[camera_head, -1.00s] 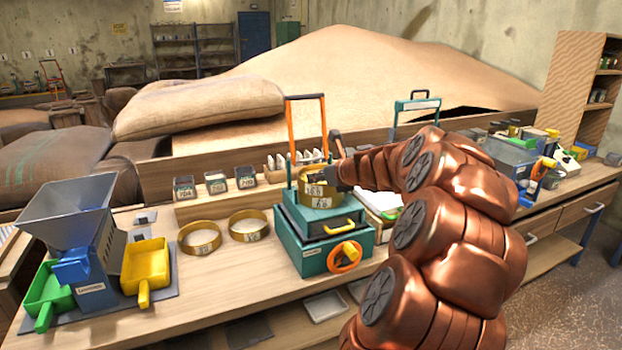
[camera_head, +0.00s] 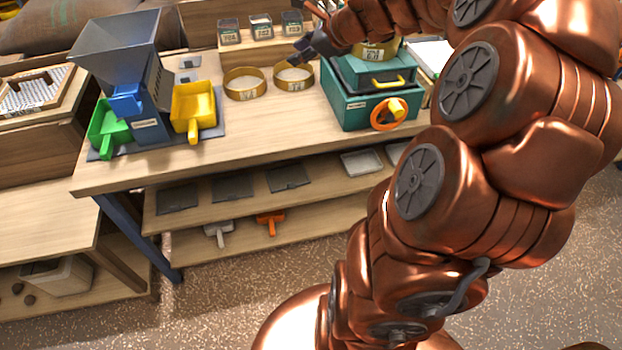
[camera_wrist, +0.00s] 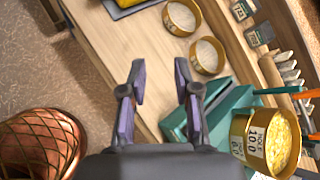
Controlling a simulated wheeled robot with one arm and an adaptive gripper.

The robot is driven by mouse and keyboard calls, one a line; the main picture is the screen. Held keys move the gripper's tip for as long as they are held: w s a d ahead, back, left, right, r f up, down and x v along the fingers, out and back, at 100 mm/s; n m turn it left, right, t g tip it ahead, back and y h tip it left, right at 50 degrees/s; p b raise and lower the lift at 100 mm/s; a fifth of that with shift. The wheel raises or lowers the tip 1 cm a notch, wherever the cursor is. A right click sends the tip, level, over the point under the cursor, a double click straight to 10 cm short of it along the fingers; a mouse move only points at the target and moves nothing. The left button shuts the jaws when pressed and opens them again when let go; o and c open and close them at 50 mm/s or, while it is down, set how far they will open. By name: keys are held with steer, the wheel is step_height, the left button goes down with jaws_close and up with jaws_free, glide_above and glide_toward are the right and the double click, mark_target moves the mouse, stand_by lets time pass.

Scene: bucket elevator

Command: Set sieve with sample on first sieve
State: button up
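Two brass ring sieves stand side by side on the bench, the left one (camera_head: 245,95) and the right one (camera_head: 293,87); they also show in the wrist view (camera_wrist: 172,28) (camera_wrist: 207,72). Both look free of grain. Another brass sieve (camera_head: 374,53) stands on the green machine (camera_head: 352,108), partly hidden by my arm in the head view. The wrist view shows this sieve (camera_wrist: 248,138) filled with yellow grain and labelled 10.0. My gripper (camera_head: 303,50) is above and behind the right bench sieve, left of the machine. In the wrist view its fingers (camera_wrist: 160,70) are apart and empty.
A blue mill (camera_head: 140,105) with a grey hopper, a green scoop (camera_head: 108,128) and a yellow scoop (camera_head: 193,106) stand at the left. Small labelled boxes (camera_head: 261,27) line the raised ledge behind the sieves. Bare bench lies in front of the sieves.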

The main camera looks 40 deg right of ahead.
steer(key=s+a+f+n+g+y, duration=0.1)
steer(key=s+a+f+n+g, duration=0.1)
steer(key=s+a+n, duration=0.4)
steer(key=s+a+f+n+g, duration=0.2)
steer(key=a+n, duration=0.1)
steer(key=a, duration=0.5)
steer(key=s+a+f+n+g+y, duration=0.1)
steer(key=s+a+f+n+g, duration=0.15)
steer(key=s+a+n, duration=0.35)
steer(key=s+a+f+n+g+h, duration=0.1)
steer(key=s+f+n+g+h, duration=0.1)
steer(key=s+n, duration=0.4)
steer(key=s+a+f+n+g+h, duration=0.1)
steer(key=s+n, duration=0.5)
steer(key=s, duration=0.6)
step_height(320, 180, down, 3)
steer(key=shift+s+r+g+h, duration=0.15)
steer(key=shift+s+g+h, duration=0.2)
steer(key=shift+g+h, duration=0.65)
steer(key=shift+a+g+y, duration=0.1)
steer(key=shift+g+y, duration=0.15)
steer(key=shift+y, duration=0.05)
steer(key=shift+r+p, duration=0.55)
steer(key=shift+p, duration=0.05)
